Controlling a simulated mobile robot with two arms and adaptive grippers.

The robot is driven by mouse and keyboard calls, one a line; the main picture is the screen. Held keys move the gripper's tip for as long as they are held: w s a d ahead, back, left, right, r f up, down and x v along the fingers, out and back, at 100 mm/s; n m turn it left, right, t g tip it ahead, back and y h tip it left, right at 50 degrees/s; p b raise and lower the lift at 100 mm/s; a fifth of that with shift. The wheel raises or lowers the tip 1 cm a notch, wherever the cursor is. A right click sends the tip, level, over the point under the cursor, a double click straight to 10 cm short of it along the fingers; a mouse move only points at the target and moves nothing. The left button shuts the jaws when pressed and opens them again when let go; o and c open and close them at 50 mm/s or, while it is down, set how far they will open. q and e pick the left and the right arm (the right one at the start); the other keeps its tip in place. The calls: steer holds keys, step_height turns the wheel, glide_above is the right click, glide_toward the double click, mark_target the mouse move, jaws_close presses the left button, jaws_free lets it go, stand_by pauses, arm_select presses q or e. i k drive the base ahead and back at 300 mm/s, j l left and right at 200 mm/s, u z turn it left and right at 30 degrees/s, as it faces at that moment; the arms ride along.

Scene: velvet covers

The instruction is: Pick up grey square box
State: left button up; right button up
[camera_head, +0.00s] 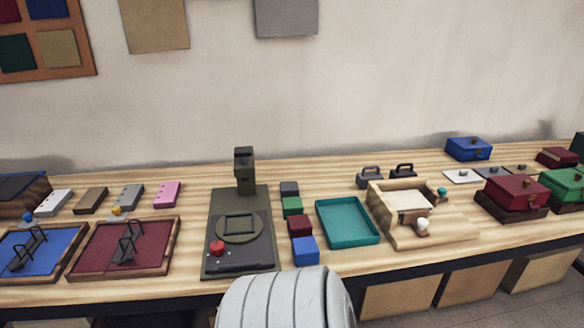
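A small dark grey square box (289,188) stands on the wooden table, at the back end of a short column of small boxes. A green box (292,206), a dark red box (300,226) and a blue box (305,250) line up in front of it. It is right of the olive machine (262,250) and left of the teal tray (347,240). Neither of my grippers shows in the head view, so nothing is seen holding the grey box.
The machine's upright post (244,172) rises left of the grey box. The teal tray is empty. A wooden fixture (450,235) stands further right. Blue (62,238) and dark red (95,255) framed trays lie left. Bare table (330,178) shows behind the teal tray.

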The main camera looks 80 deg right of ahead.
mark_target(287, 189)
steer(key=z, duration=2.75)
